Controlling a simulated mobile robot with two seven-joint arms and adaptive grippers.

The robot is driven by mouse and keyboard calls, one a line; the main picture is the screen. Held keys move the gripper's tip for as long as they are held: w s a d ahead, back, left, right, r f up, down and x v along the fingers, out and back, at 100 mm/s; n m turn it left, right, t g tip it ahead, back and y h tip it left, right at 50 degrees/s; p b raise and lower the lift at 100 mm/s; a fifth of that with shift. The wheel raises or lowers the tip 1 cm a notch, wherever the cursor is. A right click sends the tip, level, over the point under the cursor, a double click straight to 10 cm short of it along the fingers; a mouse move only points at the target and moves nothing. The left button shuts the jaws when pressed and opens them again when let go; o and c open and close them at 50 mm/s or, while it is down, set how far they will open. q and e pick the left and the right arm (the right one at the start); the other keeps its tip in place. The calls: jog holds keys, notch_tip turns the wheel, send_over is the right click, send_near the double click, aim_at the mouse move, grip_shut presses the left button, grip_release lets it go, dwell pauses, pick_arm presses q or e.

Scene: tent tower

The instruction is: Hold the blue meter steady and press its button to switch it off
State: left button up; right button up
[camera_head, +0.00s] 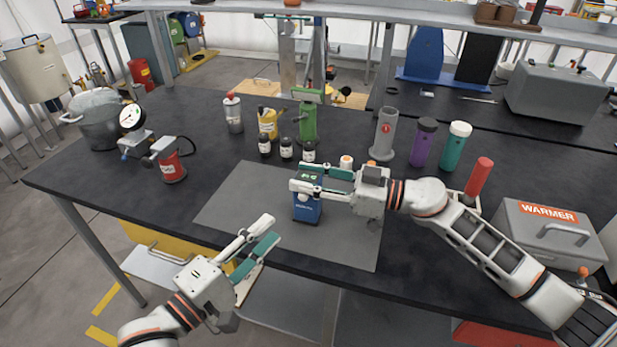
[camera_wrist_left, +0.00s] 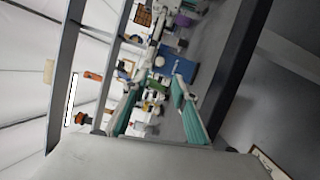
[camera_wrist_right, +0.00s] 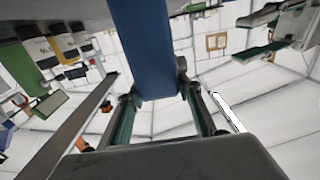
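The right wrist view shows the blue body (camera_wrist_right: 146,45) between the fingers. Its button is not clearly visible. My left gripper (camera_head: 258,236) is open and empty, near the table's front edge, lower left of the meter and apart from it. The left wrist view shows its spread fingers (camera_wrist_left: 155,95).
The grey mat (camera_head: 228,213) is mostly clear left of the meter. Small dark jars (camera_head: 286,149) and a green device (camera_head: 308,122) stand behind it. A red canister (camera_head: 172,167) is at left. A purple bottle (camera_head: 423,143) and a warmer box (camera_head: 548,233) are at right.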

pick_arm(q)
jog(key=c, duration=0.4)
jog(key=shift+s+d+r, duration=0.1)
jog(key=shift+d, duration=0.1)
grip_shut()
jog(key=s+d+r+n+t+h, duration=0.3)
jog(key=s+d+r+n, duration=0.2)
jog(key=s+r+n, duration=0.15)
notch_tip(320, 180, down, 8)
jog(key=a+n+y, duration=0.1)
jog(key=n+y, duration=0.9)
jog(key=n, duration=0.5)
jog(key=shift+s+a+t, duration=0.25)
jog(key=shift+a+t, duration=0.1)
jog(key=shift+t, duration=0.05)
jog(key=shift+r, duration=0.1)
